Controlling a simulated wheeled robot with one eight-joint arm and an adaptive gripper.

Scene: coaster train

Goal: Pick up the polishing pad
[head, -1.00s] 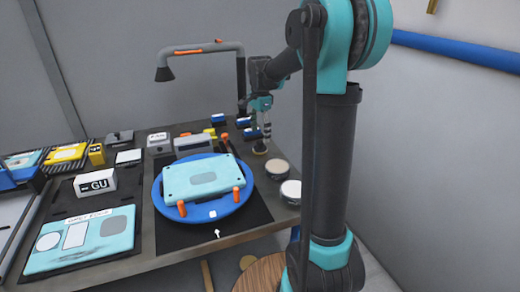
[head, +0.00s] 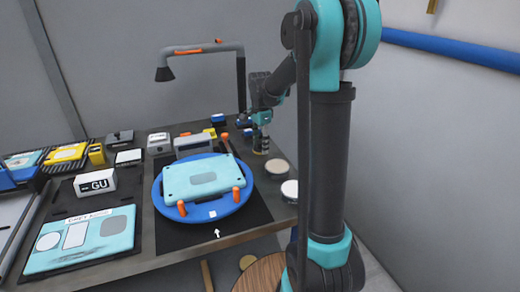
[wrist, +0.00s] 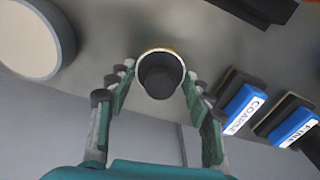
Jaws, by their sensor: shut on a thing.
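The polishing pad (wrist: 161,76) is a small round piece with a dark knob and a thin yellowish rim. In the wrist view it sits between the two fingers of my gripper (wrist: 161,92). In the head view my gripper (head: 261,136) is at the table's back right, shut on the pad (head: 261,150), which shows only as a small dark and yellowish piece below the fingers. I cannot tell whether the pad touches the table.
Two pale round discs (head: 277,167) (head: 290,190) lie at the table's right edge. Blue-handled blocks marked COARSE (wrist: 243,110) and FINE (wrist: 292,128) lie close by. A blue turntable (head: 240,207) bears a teal plate (head: 203,178). A lamp (head: 203,49) arches behind.

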